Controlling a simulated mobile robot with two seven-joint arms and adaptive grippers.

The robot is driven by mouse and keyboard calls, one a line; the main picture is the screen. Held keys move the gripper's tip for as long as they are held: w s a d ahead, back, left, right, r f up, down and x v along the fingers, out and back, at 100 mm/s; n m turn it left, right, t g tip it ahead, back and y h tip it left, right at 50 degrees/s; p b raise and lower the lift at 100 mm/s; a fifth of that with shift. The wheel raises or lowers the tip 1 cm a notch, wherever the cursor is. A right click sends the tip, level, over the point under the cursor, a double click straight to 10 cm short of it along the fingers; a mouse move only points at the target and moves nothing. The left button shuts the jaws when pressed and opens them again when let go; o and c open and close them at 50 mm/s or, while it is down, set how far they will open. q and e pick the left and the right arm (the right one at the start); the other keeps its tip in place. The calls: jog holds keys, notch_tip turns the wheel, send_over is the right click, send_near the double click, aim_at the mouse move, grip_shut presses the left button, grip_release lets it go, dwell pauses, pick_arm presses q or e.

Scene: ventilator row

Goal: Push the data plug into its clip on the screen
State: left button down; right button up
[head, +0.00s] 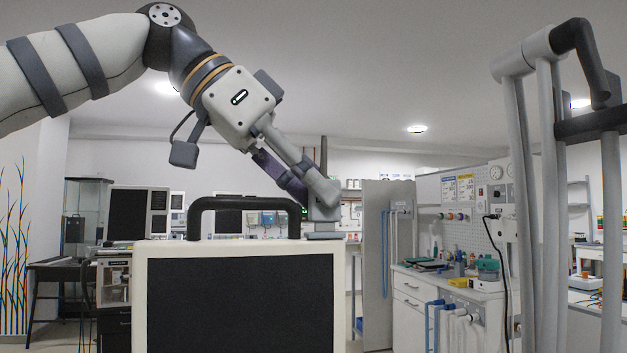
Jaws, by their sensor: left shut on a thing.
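The screen (240,300) stands upright in front of me, a dark panel in a pale frame with a black carry handle (244,203) on top. My left gripper (312,198) reaches down from the upper left to the screen's top right corner. It is shut on a small grey piece (323,228), which appears to be the data plug, right at the top edge of the frame. The fingers hide part of it. I cannot make out the clip or tell whether the plug is seated in it. My right gripper is not in view.
Tall grey poles with a dark bent handle (590,62) stand close on the right. Behind are a white counter (425,292) with blue and white hoses, a grey partition (388,262) and a dark desk (55,270) at left. The air above the screen's left side is clear.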

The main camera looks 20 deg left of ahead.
pick_arm(q)
jog(key=shift+f, duration=0.7)
dwell(0.6)
jog(key=c, duration=1.5)
grip_release()
jog(key=shift+r, duration=0.1)
jog(key=v, duration=1.2)
